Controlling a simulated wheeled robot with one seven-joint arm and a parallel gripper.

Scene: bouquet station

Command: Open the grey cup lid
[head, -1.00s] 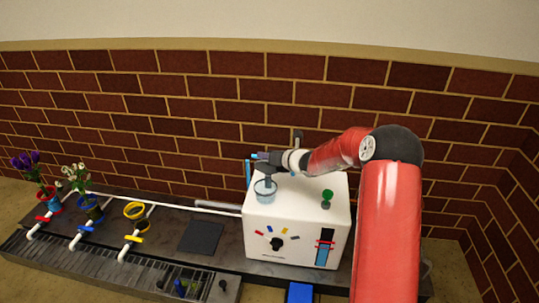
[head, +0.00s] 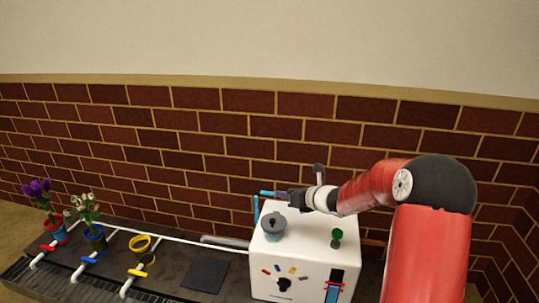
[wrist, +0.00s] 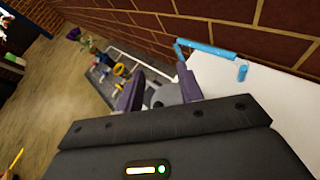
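The grey cup lid (head: 273,222) sits on a pale blue see-through cup (head: 272,236) on top of the white machine. It has a small dark knob in its middle. My gripper (head: 283,197) is just above the lid and a little to its right, pointing left. In the wrist view my gripper (wrist: 160,88) has its two dark purple fingers spread apart. The grey lid (wrist: 166,95) shows beyond and between them, and no finger visibly touches it. The lower part of the cup is hidden in the wrist view.
The white machine (head: 310,250) bears a green knob (head: 336,238). A blue pipe (wrist: 205,48) stands close by my fingers at the back. A dark square pad (head: 205,275) lies bare beside the machine.

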